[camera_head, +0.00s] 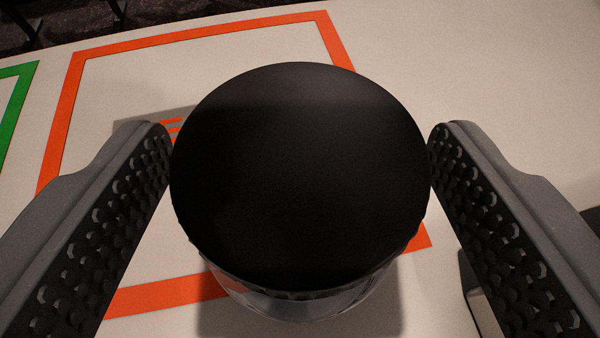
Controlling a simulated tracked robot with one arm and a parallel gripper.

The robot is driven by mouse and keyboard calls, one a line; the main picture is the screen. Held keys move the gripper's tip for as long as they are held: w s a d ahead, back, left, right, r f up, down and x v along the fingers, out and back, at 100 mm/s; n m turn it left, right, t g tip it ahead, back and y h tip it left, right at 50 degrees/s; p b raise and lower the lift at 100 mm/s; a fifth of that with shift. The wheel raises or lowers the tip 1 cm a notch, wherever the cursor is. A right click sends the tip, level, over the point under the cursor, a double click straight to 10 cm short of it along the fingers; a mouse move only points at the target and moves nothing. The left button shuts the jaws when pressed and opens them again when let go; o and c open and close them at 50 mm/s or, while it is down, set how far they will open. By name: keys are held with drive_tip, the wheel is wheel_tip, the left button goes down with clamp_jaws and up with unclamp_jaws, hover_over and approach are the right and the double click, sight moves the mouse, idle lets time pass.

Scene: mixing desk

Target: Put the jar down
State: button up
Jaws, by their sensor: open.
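The jar (300,180) is in the middle of the camera view, seen from above. Its round black lid hides most of its clear body, which shows only below the lid's lower edge. It appears upright over the orange-outlined square (68,120) on the pale desk. The jar's base is hidden, so I cannot tell for certain whether it touches the desk. My gripper (300,150) is open, with one dark, studded finger on each side of the lid. The fingertips are very close to the lid's left and right edges.
Part of a green outline (14,110) lies on the desk at the left edge. The pale desk (430,60) is clear at the upper right. The desk's far edge runs across the top, with dark floor beyond. A partly hidden object stands behind the right finger.

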drive_tip(key=p+v, duration=0.1)
drive_tip(key=v, duration=0.8)
drive_tip(key=shift+p, duration=0.3)
drive_tip(key=shift+s+r, duration=0.1)
wheel_tip(320, 180, up, 25)
drive_tip(key=s+d+t+h, duration=0.1)
drive_tip(key=h, duration=0.1)
drive_tip(key=s+a+r, duration=0.1)
drive_tip(key=s+r, duration=0.6)
drive_tip(key=r, duration=0.3)
drive_tip(key=s+r+m+t, duration=0.1)
drive_tip(key=s+r, duration=0.6)
drive_tip(key=r, duration=0.3)
drive_tip(key=shift+s+a+y, duration=0.25)
drive_tip(key=shift+a+y, duration=0.1)
drive_tip(key=shift+y, duration=0.05)
drive_tip(key=shift+r, duration=0.1)
